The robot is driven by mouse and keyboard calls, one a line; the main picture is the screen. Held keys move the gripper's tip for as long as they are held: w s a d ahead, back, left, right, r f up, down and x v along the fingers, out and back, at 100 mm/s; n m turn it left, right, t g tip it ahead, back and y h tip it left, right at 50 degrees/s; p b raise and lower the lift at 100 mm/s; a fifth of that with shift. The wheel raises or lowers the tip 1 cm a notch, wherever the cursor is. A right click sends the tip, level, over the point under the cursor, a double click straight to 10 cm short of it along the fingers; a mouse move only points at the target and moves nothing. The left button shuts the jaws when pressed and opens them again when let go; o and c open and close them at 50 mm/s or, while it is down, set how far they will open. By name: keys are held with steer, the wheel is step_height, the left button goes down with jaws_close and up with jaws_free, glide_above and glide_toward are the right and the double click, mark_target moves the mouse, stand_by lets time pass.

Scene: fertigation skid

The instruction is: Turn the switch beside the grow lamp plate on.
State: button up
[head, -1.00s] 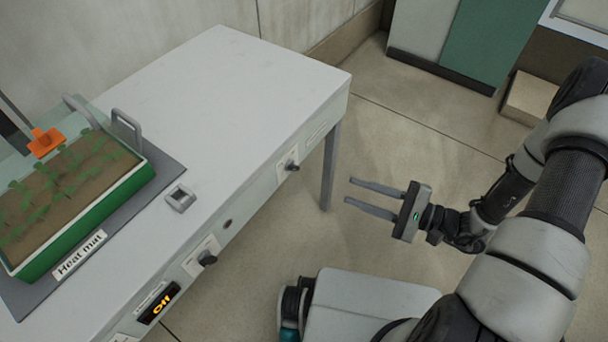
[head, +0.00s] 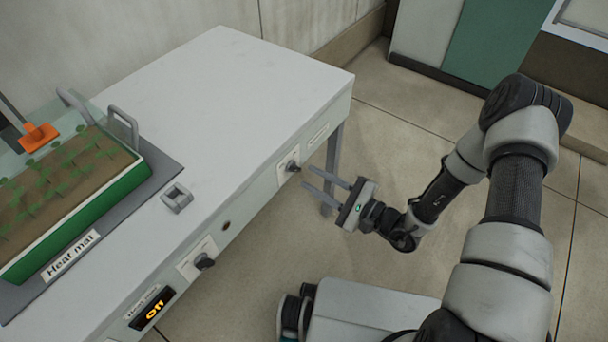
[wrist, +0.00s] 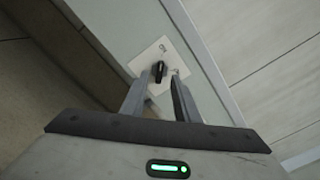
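A dark rotary switch (head: 291,166) sits on a pale plate on the table's front face, near the right corner. A label plate (head: 318,134) is to its right; its text is too small to read. My gripper (head: 310,178) is open and empty, its fingers pointing at this switch from the right, a short way off. In the wrist view the dark knob (wrist: 159,72) shows just beyond the fingertips, roughly between them. The fingers appear apart from it. Small marks on its plate are hard to read.
A second knob (head: 204,262) is further left on the front face, near a display (head: 153,307) reading "Off". A green planter (head: 90,222) stands on the heat mat (head: 160,170). A small grey bracket (head: 177,199) is beside it. The table's right half is clear.

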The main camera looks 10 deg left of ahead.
mark_target(298, 170)
steer(key=shift+x, duration=1.9)
jaws_close()
